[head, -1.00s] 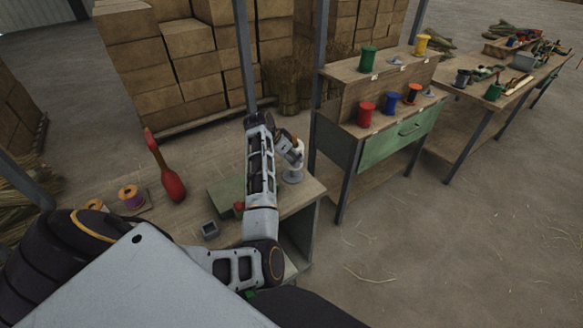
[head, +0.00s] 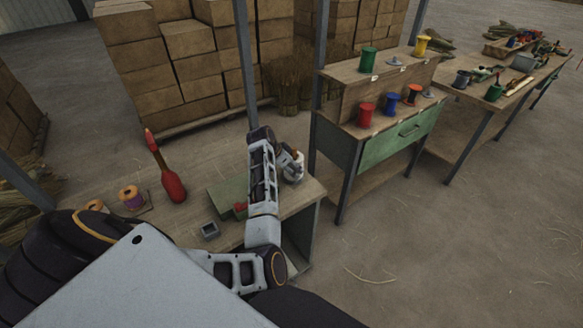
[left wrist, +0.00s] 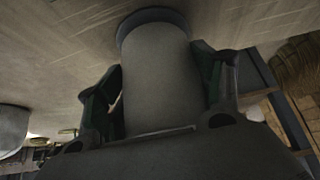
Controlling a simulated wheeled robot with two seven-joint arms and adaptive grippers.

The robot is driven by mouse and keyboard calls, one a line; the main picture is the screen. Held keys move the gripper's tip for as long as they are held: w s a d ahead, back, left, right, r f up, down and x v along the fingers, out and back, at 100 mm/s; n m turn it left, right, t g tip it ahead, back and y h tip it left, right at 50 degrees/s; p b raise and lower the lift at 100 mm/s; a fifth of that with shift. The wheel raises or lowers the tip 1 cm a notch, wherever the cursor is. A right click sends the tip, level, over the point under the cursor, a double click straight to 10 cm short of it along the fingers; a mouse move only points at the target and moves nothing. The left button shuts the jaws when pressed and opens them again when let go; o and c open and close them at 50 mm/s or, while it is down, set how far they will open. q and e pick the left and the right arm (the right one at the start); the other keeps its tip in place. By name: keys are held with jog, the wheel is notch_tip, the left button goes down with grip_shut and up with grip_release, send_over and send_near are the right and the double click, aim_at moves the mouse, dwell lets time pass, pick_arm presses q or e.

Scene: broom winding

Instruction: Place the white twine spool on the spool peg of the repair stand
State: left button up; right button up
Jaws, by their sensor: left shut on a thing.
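The white twine spool (head: 293,172) is at the right end of the near bench in the head view, partly behind my left gripper (head: 291,160). In the left wrist view the pale spool (left wrist: 162,85) fills the middle, with a dark flange at its far end. The fingers of my left gripper (left wrist: 160,95) press on both its sides, so it is shut on the spool. The head view does not show clearly whether the spool touches the bench. I cannot make out the repair stand's spool peg; my left arm covers part of the bench. My right gripper is not in view.
The near bench (head: 190,212) holds a dark red bulb-shaped piece (head: 172,184), a purple-and-orange spool (head: 131,196), a small grey box (head: 209,230) and a green block (head: 226,196). A green-drawered shelf bench (head: 402,142) with coloured spools stands to the right. Open floor lies in front of it.

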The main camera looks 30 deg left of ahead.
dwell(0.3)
pick_arm(q)
jog(key=o, duration=1.3)
jog(key=shift+f, duration=0.1)
jog(key=shift+v, duration=6.05)
